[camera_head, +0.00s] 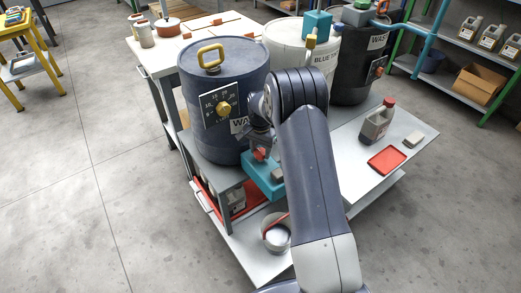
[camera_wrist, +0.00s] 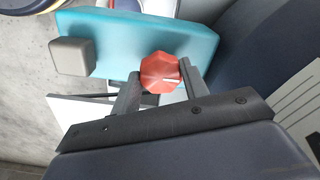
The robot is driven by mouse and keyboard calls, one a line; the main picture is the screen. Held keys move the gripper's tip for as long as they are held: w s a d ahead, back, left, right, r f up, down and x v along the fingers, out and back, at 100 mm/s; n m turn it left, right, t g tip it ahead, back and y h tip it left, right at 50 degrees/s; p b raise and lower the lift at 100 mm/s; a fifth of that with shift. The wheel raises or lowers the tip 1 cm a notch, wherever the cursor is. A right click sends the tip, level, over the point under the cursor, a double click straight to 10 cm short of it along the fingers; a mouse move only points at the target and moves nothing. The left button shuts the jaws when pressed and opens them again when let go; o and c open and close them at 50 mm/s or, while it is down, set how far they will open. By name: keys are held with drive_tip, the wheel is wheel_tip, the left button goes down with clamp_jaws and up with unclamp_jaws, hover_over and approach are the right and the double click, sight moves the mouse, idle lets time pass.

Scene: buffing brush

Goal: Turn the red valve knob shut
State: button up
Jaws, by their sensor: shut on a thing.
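The red valve knob (camera_wrist: 160,72) is faceted and sits between the two fingers of my gripper (camera_wrist: 160,76) in the wrist view. The fingers are shut on it, one at each side. A teal block (camera_wrist: 190,45) lies behind the knob. In the head view a bit of the red knob (camera_head: 260,154) shows below my wrist, in front of the dark blue drum (camera_head: 222,130) and above the teal block (camera_head: 265,187). My arm hides much of this area, and how far the knob is turned cannot be told.
The dark blue drum has a yellow dial knob (camera_head: 223,108). A white drum (camera_head: 288,42) and a black drum (camera_head: 350,82) stand behind my arm. A metal pot (camera_head: 277,238) sits below.

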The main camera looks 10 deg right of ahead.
sight(260, 152)
idle(0.5)
drive_tip(key=o, duration=1)
drive_tip(key=shift+c, duration=0.2)
wheel_tip(260, 152, up, 11)
drive_tip(key=p, duration=0.1)
drive_tip(key=shift+f, duration=0.2)
wheel_tip(260, 152, down, 11)
drive_tip(key=shift+r+b, duration=0.1)
drive_tip(key=shift+b, duration=0.4)
drive_tip(key=shift+r, duration=0.1)
drive_tip(key=shift+r, duration=0.1)
